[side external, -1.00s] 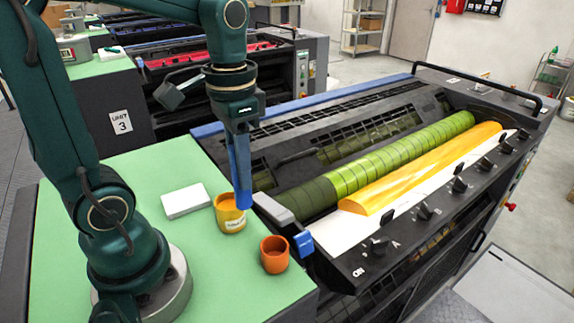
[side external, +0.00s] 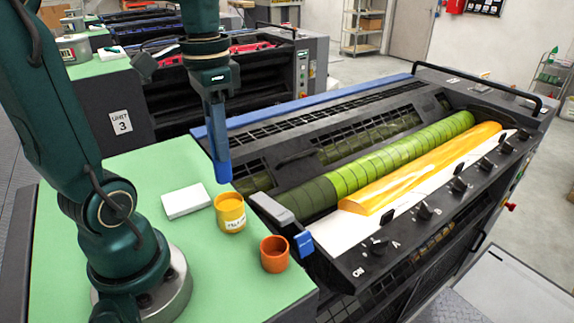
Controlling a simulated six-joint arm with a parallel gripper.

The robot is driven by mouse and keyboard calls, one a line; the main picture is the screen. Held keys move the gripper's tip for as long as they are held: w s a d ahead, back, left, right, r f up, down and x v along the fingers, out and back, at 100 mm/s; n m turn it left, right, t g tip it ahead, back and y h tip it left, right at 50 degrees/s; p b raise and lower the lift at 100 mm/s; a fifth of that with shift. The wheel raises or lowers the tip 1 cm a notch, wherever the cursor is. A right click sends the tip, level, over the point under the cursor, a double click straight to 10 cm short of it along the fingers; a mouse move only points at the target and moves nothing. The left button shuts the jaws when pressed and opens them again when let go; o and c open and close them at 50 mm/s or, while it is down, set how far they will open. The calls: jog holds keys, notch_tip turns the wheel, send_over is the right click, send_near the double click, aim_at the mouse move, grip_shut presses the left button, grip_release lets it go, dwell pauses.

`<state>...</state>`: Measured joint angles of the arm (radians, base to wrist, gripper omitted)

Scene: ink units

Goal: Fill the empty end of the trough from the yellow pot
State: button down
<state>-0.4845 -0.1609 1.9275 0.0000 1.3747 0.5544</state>
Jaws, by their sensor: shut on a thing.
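The yellow pot (side external: 230,214) stands upright on the green bench top, with yellow-orange ink at its mouth and a pale label. My gripper (side external: 217,126) is above and slightly left of it, shut on a slim blue piece (side external: 222,165) that hangs straight down. Its lower end is just above the pot's rim, apart from it in the picture; I cannot tell what kind of tool it is. The trough (side external: 325,234) lies along the press. A long bank of yellow ink (side external: 420,176) fills its middle and far part; its near left end shows bare white.
An orange-red cup (side external: 275,254) stands right of the pot, and a white block (side external: 186,201) left of it. A grey end piece with a blue clip (side external: 304,243) closes the trough's near end. A green roller (side external: 400,157) runs beside the ink; knobs line the front edge.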

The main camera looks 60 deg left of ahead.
dwell(0.5)
jog(key=shift+w+a+f, duration=0.1)
jog(key=shift+a+f, duration=0.1)
jog(key=shift+f, duration=1.25)
jog(key=shift+w+a+f, duration=0.1)
jog(key=shift+a+f, duration=0.15)
jog(key=shift+f, duration=1.2)
jog(key=shift+w+a+f, duration=0.1)
jog(key=shift+a+f, duration=0.1)
jog(key=shift+f, duration=1.25)
notch_tip(320, 180, up, 8)
send_over(225, 177)
jog(key=a, duration=0.2)
jog(key=shift+w+f, duration=0.1)
jog(key=shift+w, duration=0.2)
